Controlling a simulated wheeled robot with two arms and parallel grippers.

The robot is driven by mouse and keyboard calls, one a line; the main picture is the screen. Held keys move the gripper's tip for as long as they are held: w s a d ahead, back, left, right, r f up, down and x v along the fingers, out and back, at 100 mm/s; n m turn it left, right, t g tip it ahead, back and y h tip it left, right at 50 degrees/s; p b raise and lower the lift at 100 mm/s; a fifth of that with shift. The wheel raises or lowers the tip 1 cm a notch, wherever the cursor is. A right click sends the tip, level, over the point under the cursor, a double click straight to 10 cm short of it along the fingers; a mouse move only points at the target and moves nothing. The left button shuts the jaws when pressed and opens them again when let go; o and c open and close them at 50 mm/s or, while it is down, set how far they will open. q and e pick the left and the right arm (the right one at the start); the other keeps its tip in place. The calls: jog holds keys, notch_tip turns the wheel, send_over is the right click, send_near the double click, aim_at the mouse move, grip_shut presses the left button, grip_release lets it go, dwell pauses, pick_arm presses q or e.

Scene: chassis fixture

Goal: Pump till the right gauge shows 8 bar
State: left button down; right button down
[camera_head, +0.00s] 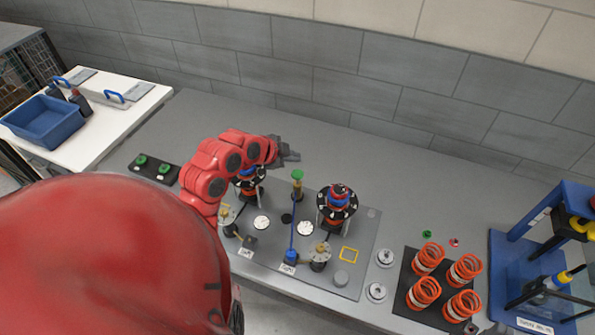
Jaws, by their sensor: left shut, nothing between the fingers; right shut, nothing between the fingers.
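The grey fixture plate (372,228) lies on the bench with two small white round gauges. The right gauge (305,228) and the left gauge (262,222) are too small to read. A thin blue rod (293,225) runs down the plate to a blue block (291,256) by the right-hand label. A green-topped brass fitting (297,182) stands behind the rod. My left gripper (288,153) is shut and empty, above the bench behind the plate, left of the green top and apart from it. My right gripper is not in view.
Black-and-red coil assemblies stand on the plate, the right one (338,200) clear, the left one (248,182) partly behind my arm. Orange springs (464,270) sit on a dark mat at right, beside a blue stand (510,255). A blue bin (45,122) is far left. The back bench is clear.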

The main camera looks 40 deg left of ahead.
aim_at(296, 173)
pick_arm(q)
jog(key=shift+f+b, duration=1.2)
jog(key=shift+f, duration=0.65)
jog(key=shift+r, duration=0.1)
dwell(0.4)
jog(key=shift+f+b, duration=0.45)
jog(key=shift+b, duration=0.1)
jog(key=shift+f+b, duration=1.3)
jog(key=shift+b, duration=0.1)
dwell(1.0)
dwell(0.4)
jog(key=shift+r+p, duration=0.4)
jog(key=shift+r, duration=1.3)
jog(key=shift+r, duration=0.1)
